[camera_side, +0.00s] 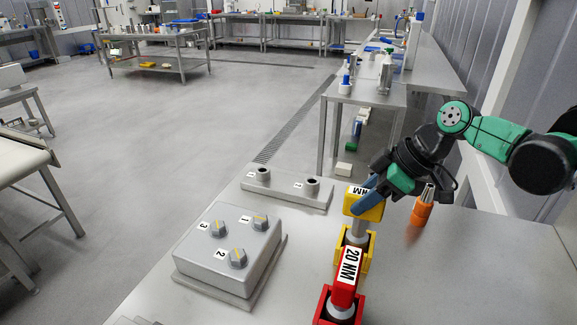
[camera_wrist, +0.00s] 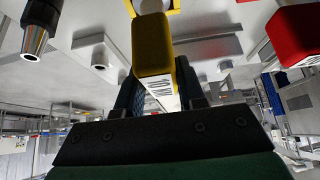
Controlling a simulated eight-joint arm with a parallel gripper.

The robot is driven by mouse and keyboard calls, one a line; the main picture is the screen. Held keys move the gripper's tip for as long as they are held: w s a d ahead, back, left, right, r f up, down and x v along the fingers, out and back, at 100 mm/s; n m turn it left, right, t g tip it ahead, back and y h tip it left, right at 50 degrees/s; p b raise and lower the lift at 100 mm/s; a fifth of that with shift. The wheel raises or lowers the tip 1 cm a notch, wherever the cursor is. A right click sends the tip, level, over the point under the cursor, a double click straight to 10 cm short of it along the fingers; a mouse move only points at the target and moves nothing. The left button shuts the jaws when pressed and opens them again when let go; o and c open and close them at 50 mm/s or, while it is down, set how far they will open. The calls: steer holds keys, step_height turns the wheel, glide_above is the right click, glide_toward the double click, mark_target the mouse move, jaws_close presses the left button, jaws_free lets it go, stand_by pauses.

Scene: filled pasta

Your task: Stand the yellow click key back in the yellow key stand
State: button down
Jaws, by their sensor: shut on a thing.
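My gripper (camera_side: 366,199) is shut on the yellow click key (camera_side: 361,207), holding it by its yellow head, which has a white label. The key is roughly upright, with its grey shank pointing down at the yellow key stand (camera_side: 366,262). The shank's lower end overlaps the stand's top; I cannot tell whether it is inside. In the wrist view the yellow key (camera_wrist: 152,48) lies between the fingers of my gripper (camera_wrist: 158,95), and part of the yellow stand (camera_wrist: 174,5) shows at the top edge.
A red key (camera_side: 346,271) labelled 20 MM stands in a red stand (camera_side: 325,306), close in front. A grey box with numbered knobs (camera_side: 228,248) and a plate with two sockets (camera_side: 285,190) are to the left. An orange-handled tool (camera_side: 421,209) stands at the right.

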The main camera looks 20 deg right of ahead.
steer(key=shift+f, duration=0.15)
steer(key=shift+c, duration=2.2)
jaws_free()
steer(key=s+d+r+m+t+h, duration=0.2)
steer(key=s+d+m+h, duration=0.2)
steer(key=m, duration=0.5)
steer(key=s+d, duration=0.2)
steer(key=shift+s+d+r+t+h, duration=0.25)
steer(key=shift+d+r+t+h, duration=0.05)
steer(key=shift+d, duration=0.05)
